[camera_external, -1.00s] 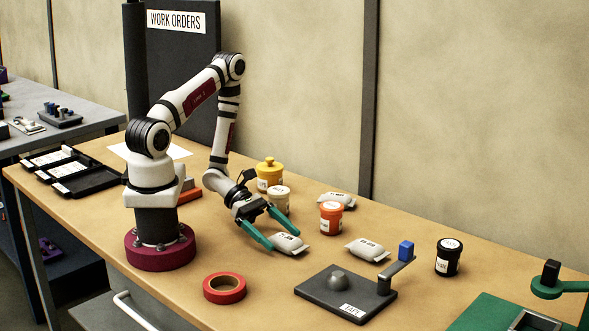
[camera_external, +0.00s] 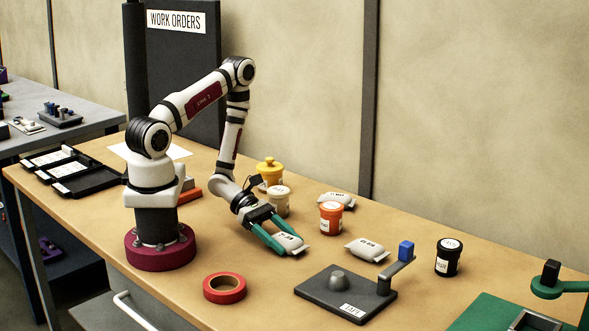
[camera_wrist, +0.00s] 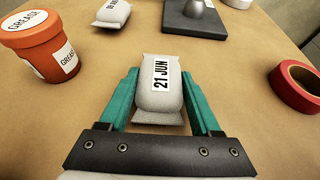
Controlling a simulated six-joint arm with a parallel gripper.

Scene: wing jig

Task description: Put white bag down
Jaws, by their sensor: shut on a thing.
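A white bag (camera_wrist: 158,88) with a "21 JUN" label lies between the green fingers of my gripper (camera_wrist: 160,95) in the wrist view. The fingers are shut on its two sides. In the external view the same bag (camera_external: 289,243) shows at the fingertips of my gripper (camera_external: 283,243), low over the wooden table (camera_external: 200,300). I cannot tell whether it touches the table. Two other white bags lie on the table, one (camera_external: 367,249) to the right and one (camera_external: 335,200) further back.
An orange tub (camera_external: 331,218), a white tub (camera_external: 279,201) and a yellow-lidded tub (camera_external: 269,175) stand near my gripper. A red tape roll (camera_external: 224,288) lies in front. A dark plate with a post (camera_external: 346,293) and a black tub (camera_external: 449,257) are to the right.

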